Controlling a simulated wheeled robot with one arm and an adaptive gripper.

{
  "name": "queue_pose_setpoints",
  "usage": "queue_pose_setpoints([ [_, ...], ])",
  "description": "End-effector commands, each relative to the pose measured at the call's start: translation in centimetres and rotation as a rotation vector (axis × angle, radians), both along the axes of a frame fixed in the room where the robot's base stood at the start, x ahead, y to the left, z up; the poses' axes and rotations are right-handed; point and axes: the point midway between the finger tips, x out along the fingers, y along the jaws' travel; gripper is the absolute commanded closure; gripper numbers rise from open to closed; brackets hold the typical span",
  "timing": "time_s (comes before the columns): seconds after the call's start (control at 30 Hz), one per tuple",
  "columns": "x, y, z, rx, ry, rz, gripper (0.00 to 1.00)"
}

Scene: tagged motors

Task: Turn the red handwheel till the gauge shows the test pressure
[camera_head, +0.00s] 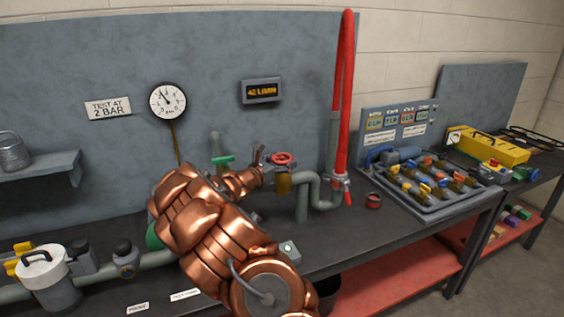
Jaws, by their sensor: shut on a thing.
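The red handwheel (284,158) sits on top of a brass valve (284,182) in the grey pipework at the middle of the bench. My gripper (264,160) is at the wheel's left side, shut on its rim; the finger contact is small in this view. The round white gauge (167,101) hangs on the grey back panel, its dark needle pointing to the upper left; its numbers are too small to read. A sign (108,107) left of it reads "TEST AT 2 BAR".
A display (261,91) seems to read 42 L/MIN. A green-handled valve (222,161) stands behind my arm. A tall red hose (343,100) rises right of the wheel. A tray (431,213) of coloured-handled valves and a yellow box (488,147) occupy the right side.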

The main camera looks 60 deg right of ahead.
Motion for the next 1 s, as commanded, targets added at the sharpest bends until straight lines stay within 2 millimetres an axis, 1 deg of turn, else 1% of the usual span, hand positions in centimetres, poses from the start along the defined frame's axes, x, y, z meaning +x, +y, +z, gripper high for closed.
queue_pose_setpoints([
  [0.03, 0.0, 0.0, 0.0, 0.0, 0.0, 0.0, 0.51],
  [0.1, 0.0, 0.0, 0.0, 0.0, 0.0, 0.0, 0.56],
  [0.27, 0.01, -0.04, -0.13, -0.001, -0.002, 0.011, 0.56],
  [1.0, 0.14, 0.03, 0.11, -0.008, -0.003, 0.195, 0.56],
])
